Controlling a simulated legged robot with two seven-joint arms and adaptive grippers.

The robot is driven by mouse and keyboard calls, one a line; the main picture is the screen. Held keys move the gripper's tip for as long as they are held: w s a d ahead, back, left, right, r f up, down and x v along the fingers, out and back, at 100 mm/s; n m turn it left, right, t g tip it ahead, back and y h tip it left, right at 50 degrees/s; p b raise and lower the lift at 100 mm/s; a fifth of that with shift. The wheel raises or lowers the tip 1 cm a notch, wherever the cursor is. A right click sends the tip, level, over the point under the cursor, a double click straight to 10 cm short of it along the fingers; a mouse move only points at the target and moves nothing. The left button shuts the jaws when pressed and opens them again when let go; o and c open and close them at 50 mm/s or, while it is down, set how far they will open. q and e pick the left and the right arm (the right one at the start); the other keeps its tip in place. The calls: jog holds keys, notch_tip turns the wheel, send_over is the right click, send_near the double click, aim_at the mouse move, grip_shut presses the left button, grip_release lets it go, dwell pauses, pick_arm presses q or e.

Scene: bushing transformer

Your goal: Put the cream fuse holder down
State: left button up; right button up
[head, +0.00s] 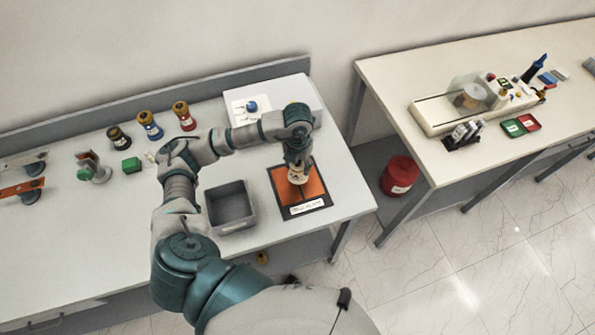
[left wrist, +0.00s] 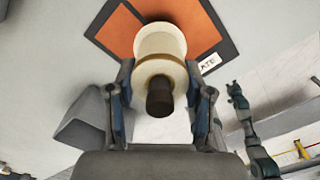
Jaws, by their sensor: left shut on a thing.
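The cream fuse holder (left wrist: 160,45) is held between the fingers of my left gripper (left wrist: 160,105), which is shut on it. It is a round cream body with a flange and a dark end piece. In the head view the cream fuse holder (head: 298,177) shows just under my left gripper (head: 297,166), over the orange mat with a black border (head: 314,187). I cannot tell whether it touches the mat. My right gripper is not clearly in the head view; an arm part shows at the right of the left wrist view.
A grey open bin (head: 230,207) stands left of the mat. Bushings in black, blue and red (head: 184,115) stand at the back, with a green block (head: 131,165). A second table (head: 400,75) stands right, beyond a gap with a red drum (head: 399,175).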

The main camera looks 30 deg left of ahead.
pick_arm(q)
jog(key=shift+f, duration=0.3)
notch_tip(320, 180, down, 3)
jog(key=shift+a+f, duration=0.1)
jog(key=shift+f, duration=0.05)
jog(key=shift+a+f, duration=0.1)
jog(key=shift+a, duration=0.05)
jog(key=o, duration=1.3)
jog(key=shift+o, duration=0.2)
pick_arm(e)
jog(key=shift+d+r, duration=0.2)
jog(key=shift+d, duration=0.25)
pick_arm(q)
jog(key=shift+r, duration=0.45)
notch_tip(320, 180, up, 11)
jog(key=shift+r+b, duration=0.1)
jog(key=shift+b, duration=0.3)
pick_arm(e)
jog(key=shift+a+f, duration=0.15)
jog(key=shift+f, duration=0.4)
